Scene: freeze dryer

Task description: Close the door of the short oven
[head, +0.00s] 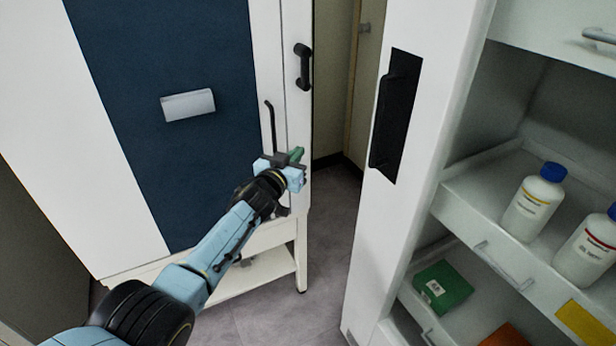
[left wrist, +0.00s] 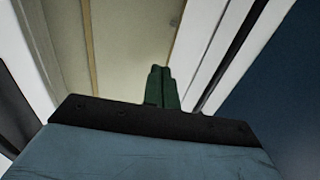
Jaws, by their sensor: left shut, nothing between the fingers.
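A white unit with a dark blue front panel (head: 165,85) stands at the left; I take it to be the oven, though no label shows. A silver plate-like handle (head: 188,105) is on the blue panel. A dark bar handle (head: 303,67) sits on the white strip at its right edge, and a thin dark rod (head: 269,125) is left of it. Whether the door is fully against the body cannot be told. My left gripper (head: 297,155) is at the unit's right edge, below the bar handle. Its green fingers (left wrist: 162,86) are shut and empty. Contact is unclear. My right gripper is out of view.
A white cabinet (head: 425,100) with a long black handle (head: 394,120) stands at the right. Its open shelves hold white bottles with blue caps (head: 533,202) and a green box (head: 443,286). A narrow strip of grey floor (head: 335,210) is clear between the units.

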